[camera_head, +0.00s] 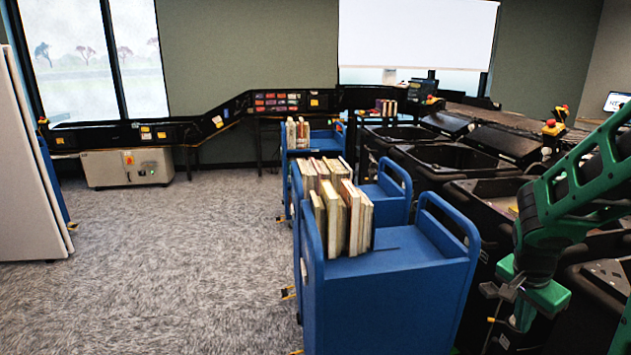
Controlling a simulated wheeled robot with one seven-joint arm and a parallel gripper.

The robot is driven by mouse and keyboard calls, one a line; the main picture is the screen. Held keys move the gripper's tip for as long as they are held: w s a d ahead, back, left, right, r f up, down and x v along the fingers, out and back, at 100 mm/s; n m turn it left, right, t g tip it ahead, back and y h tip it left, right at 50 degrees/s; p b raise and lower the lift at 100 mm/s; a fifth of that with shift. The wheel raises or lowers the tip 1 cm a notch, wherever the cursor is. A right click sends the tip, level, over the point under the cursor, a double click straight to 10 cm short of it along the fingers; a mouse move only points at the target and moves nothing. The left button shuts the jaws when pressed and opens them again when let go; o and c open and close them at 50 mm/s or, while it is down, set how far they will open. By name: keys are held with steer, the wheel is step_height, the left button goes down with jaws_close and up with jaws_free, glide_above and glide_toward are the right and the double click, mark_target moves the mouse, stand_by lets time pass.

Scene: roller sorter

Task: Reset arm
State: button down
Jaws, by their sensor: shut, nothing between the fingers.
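My green arm comes in from the right edge and bends down at the wrist. My gripper (523,314) hangs at the lower right, over the black bins and just right of the nearest blue cart (395,310). It is shut and empty. Its fingertips are small and dark against the bins, so their outline is hard to make out.
Blue carts with upright books (345,215) stand in a row at the centre. Black bins (440,158) line the right side under the sorter. A conveyor (200,125) runs along the back wall. Grey carpet (180,260) is clear on the left, beside a white cabinet (25,170).

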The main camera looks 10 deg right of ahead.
steer(key=s+a+r+n+y, duration=0.1)
steer(key=s+a+r+n, duration=0.1)
steer(key=s, duration=0.3)
steer(key=s+a+r+n+y, duration=0.1)
steer(key=s+a+r+n, duration=0.2)
steer(key=s, duration=0.3)
steer(key=s+a+r+n+g+y, duration=0.1)
steer(key=s+a+r+n, duration=0.2)
steer(key=s+a, duration=0.2)
steer(key=shift+s+n+y, duration=0.3)
steer(key=shift+s+n, duration=0.1)
steer(key=shift+s, duration=0.15)
